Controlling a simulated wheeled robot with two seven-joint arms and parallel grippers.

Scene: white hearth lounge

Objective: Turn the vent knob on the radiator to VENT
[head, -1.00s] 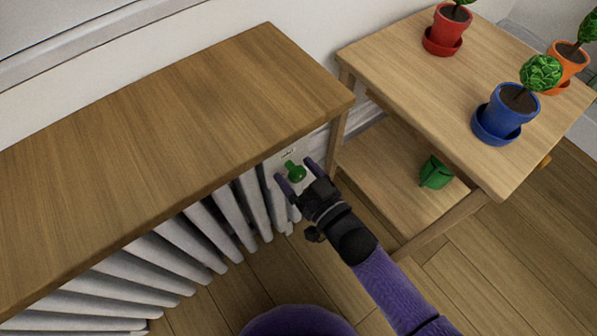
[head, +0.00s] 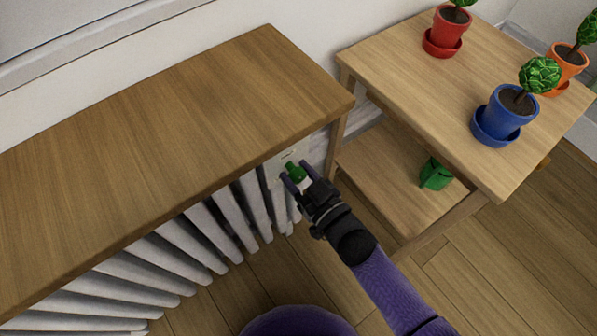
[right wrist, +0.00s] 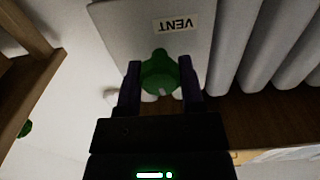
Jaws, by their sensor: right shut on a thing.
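The green vent knob (head: 293,170) is on a pale plate at the right end of the white radiator (head: 205,238). In the right wrist view the knob (right wrist: 160,74) shows a small rounded tab at its top, on the side of the VENT label (right wrist: 175,24), which reads upside down there. A short white mark shows on the knob's lower part. My right gripper (head: 298,175) is shut on the knob, with one dark purple finger on each side; the fingers (right wrist: 160,85) also show in the right wrist view. My left gripper is not in view.
A wooden shelf board (head: 170,130) overhangs the radiator just above the knob. A wooden side table (head: 420,85) stands close on the right with red (head: 448,30), blue (head: 503,115) and orange (head: 567,60) plant pots. A green watering can (head: 436,173) sits on its lower shelf.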

